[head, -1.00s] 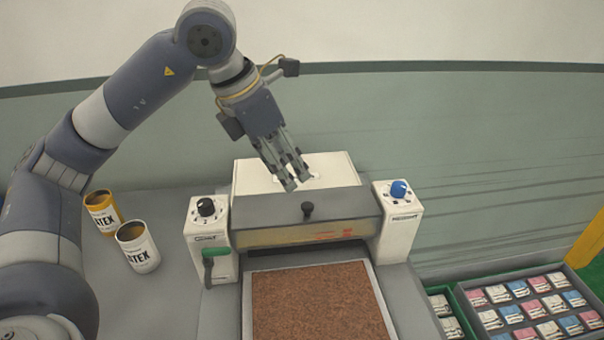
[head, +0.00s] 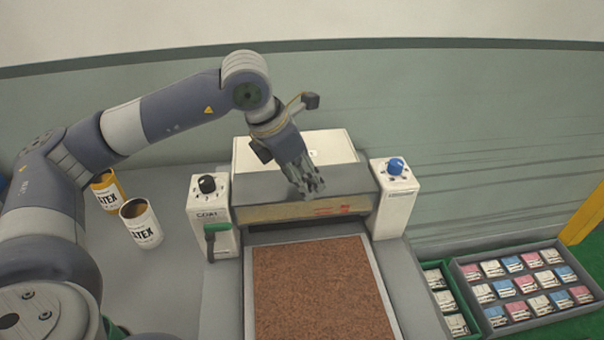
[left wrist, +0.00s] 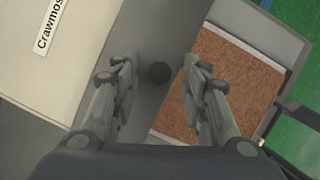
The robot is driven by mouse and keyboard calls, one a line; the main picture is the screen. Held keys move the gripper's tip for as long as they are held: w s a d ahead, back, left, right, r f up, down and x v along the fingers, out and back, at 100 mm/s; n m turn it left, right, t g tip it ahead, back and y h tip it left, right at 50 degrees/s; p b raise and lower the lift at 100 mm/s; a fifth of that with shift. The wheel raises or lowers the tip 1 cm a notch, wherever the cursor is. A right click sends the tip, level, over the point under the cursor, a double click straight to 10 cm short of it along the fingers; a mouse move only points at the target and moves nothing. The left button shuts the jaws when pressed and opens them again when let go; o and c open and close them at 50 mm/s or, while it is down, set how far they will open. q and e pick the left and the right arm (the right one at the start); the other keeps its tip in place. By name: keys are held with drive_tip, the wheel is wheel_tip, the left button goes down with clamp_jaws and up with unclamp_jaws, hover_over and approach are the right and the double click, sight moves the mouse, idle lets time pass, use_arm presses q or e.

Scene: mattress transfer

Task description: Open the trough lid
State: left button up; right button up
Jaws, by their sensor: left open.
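The trough lid (head: 262,186) is a dark grey panel across the top of the machine, and it lies closed. My right gripper is not in view.
Two side posts carry a black dial (head: 207,184) and a blue dial (head: 396,166). A brown mat (head: 318,290) lies in front. Two cans (head: 141,224) stand left, and trays of small packs (head: 462,268) right.

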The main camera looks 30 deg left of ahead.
use_arm(q)
drive_tip(key=c, duration=0.8)
clamp_jaws()
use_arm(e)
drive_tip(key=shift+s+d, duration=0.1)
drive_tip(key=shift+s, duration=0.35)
use_arm(q)
drive_tip(key=shift+r, duration=0.1)
